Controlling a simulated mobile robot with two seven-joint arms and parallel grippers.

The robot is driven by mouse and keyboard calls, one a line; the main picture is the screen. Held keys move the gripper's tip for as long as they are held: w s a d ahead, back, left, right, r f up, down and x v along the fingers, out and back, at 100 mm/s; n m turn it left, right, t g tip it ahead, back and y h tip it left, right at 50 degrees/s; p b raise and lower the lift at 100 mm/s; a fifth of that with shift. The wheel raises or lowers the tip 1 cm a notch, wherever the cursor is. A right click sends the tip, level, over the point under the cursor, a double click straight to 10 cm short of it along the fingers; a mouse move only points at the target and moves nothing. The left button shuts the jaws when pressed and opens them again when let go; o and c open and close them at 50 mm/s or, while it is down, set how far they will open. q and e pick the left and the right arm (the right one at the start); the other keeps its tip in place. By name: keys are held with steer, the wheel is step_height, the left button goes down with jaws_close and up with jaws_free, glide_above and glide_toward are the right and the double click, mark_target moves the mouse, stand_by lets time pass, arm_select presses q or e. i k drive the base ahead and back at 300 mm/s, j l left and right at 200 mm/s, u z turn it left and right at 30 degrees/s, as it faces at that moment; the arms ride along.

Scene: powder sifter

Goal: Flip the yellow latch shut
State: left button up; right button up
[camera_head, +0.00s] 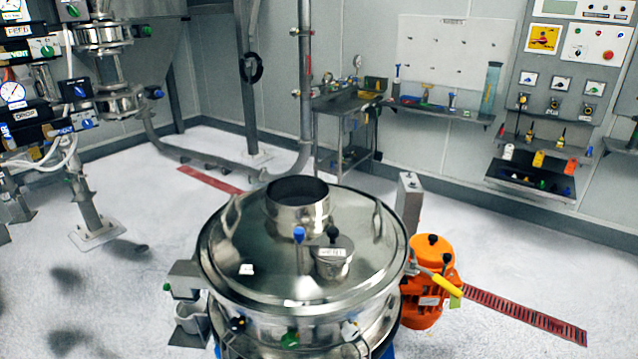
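The yellow latch (440,281) is at the right side of the steel sifter (235,245). Its yellow handle sticks outward and slightly down to the right from the sifter's rim, in front of the orange motor (425,312). The handle's end looks free. Its pivot near the rim is small and partly unclear. The sifter has a domed lid with an open round spout (300,212) on top. Neither of my grippers is in view.
A grey upright box (408,203) stands behind the sifter's right rim. Pipes and valves (100,70) fill the upper left. A steel bench (345,105) and wall panels (570,90) stand at the back. The floor right of the motor is mostly free.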

mark_target(445, 285)
steer(key=l, duration=0.45)
steer(key=k+l+u, duration=0.15)
steer(key=l, duration=0.25)
steer(key=k+l, duration=0.1)
steer(key=l, duration=0.3)
steer(key=k+l+u, duration=0.1)
steer(key=l, duration=0.35)
steer(key=k+l+u, duration=0.1)
steer(key=l, duration=0.3)
